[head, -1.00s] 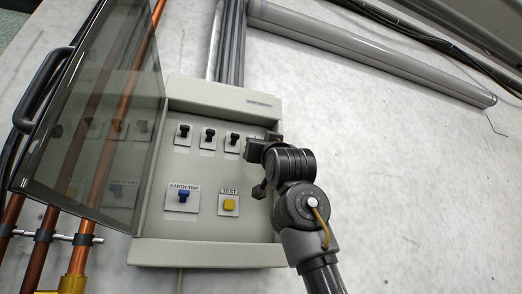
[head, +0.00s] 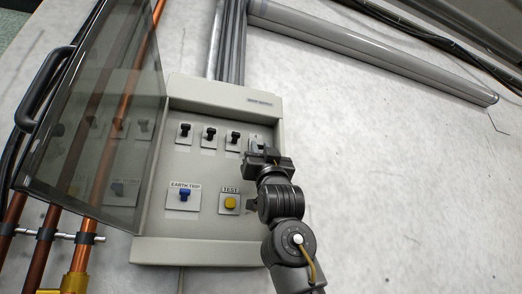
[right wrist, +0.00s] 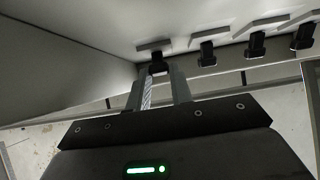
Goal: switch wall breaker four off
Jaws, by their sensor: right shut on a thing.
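The open grey breaker box (head: 210,254) is on the wall in the head view. Three black breaker levers, one (head: 185,130), two (head: 209,132) and three (head: 233,138), show in its top row. Breaker four's plate (head: 257,142) is at the right end, its lever mostly hidden by my right gripper (head: 258,158). In the right wrist view, breaker four's black lever (right wrist: 158,66) shows at the tips of the right gripper's two fingers (right wrist: 157,80), which are shut on it. My left gripper is not in view.
A blue earth trip lever (head: 184,195) and a yellow test button (head: 230,203) sit in the lower row. The tinted glass door (head: 95,110) stands open at left, with copper pipes behind it. Conduits run above.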

